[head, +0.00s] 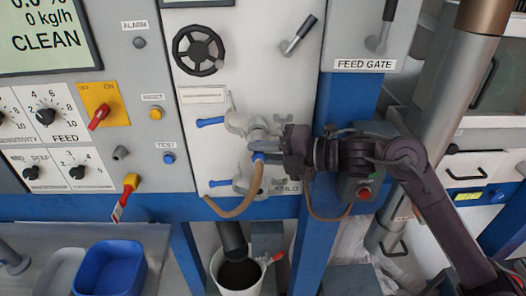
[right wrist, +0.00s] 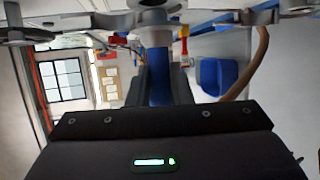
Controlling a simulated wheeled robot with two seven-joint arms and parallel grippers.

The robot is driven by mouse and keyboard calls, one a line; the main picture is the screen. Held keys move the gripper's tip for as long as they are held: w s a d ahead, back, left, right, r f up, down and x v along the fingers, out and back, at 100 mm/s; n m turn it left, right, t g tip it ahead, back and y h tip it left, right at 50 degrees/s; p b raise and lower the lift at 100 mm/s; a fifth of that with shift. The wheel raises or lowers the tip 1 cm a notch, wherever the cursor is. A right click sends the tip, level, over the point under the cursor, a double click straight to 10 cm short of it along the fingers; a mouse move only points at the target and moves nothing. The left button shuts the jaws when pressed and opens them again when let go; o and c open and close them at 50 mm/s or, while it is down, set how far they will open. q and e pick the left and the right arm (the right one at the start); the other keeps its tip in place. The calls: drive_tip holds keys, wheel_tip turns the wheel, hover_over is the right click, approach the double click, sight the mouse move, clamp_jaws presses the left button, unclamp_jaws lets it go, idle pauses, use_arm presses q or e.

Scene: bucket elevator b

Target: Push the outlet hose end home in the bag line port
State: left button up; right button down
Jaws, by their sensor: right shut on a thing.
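The tan outlet hose (head: 250,190) arches up the white panel to a blue end collar (head: 259,156). My right gripper (head: 272,151) is shut on the hose end, close against the panel, and its fingers hide part of it. Grey metal fittings (head: 255,133) sit just above the collar. I cannot tell which one is the bag line port, or whether the hose end is seated in it. In the right wrist view a pale round fitting (right wrist: 155,35) lies just beyond the fingertips, and the hose (right wrist: 250,65) curves at the right. My left gripper is not in view.
Blue-handled levers (head: 210,122) stick out left of the fittings. A handwheel (head: 198,50) is above. A white bucket (head: 222,262) stands below under a dark spout. A blue bin (head: 110,268) is at lower left. A blue post (head: 312,245) stands right of the panel.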

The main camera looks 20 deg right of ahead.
use_arm(q)
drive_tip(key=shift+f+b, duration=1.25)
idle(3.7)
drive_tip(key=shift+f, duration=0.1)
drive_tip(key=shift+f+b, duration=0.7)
drive_tip(key=shift+b, duration=0.1)
idle(2.2)
